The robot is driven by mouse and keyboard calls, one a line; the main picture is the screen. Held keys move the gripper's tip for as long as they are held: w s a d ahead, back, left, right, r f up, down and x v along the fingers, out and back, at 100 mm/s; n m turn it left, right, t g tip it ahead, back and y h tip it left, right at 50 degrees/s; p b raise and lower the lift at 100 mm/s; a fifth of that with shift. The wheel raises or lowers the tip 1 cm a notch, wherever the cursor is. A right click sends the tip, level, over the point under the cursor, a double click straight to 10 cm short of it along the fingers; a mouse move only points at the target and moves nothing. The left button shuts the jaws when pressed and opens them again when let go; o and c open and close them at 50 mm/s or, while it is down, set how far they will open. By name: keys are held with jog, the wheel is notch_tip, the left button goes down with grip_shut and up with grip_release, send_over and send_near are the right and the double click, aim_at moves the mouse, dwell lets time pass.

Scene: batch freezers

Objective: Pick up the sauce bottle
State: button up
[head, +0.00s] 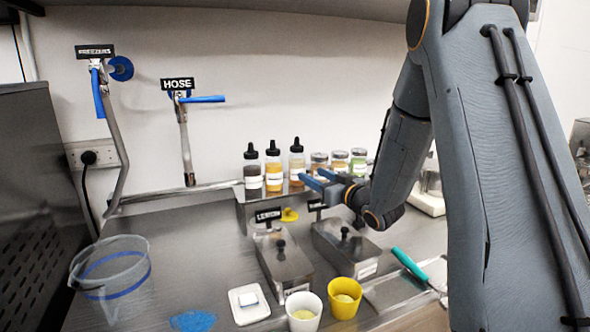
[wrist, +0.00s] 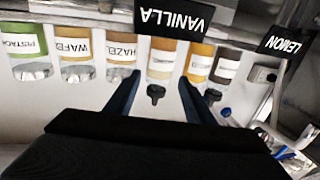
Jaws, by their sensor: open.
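Three sauce bottles with black caps stand in a row on a ledge at the back: a dark one (head: 252,176), an amber one (head: 273,177) and a pale one (head: 296,166). In the wrist view, which is upside down, the pale bottle (wrist: 161,62) shows between my fingers, with the amber (wrist: 199,63) and dark (wrist: 226,69) bottles to its right. My gripper (head: 317,178) is open and empty, just right of the pale bottle in the head view. Its blue fingers (wrist: 160,84) point at that bottle; I cannot tell the remaining gap. Which bottle is meant is not clear.
Several labelled jars (head: 339,161) stand right of the bottles, close to my gripper. Lidded steel tubs with signs, including LEMON (head: 283,262), sit in front. A white cup (head: 303,311), a yellow cup (head: 344,297) and a clear jug (head: 112,268) stand on the counter.

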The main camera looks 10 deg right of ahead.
aim_at(302, 167)
jog(key=p+x, duration=0.3)
jog(key=x, duration=0.4)
jog(key=shift+w+r, duration=0.1)
jog(key=shift+w, duration=0.05)
jog(key=shift+c, duration=0.5)
jog(key=c, duration=0.6)
jog(key=shift+r, duration=0.15)
jog(key=shift+r+b, duration=1.35)
jog(key=shift+r, duration=3.55)
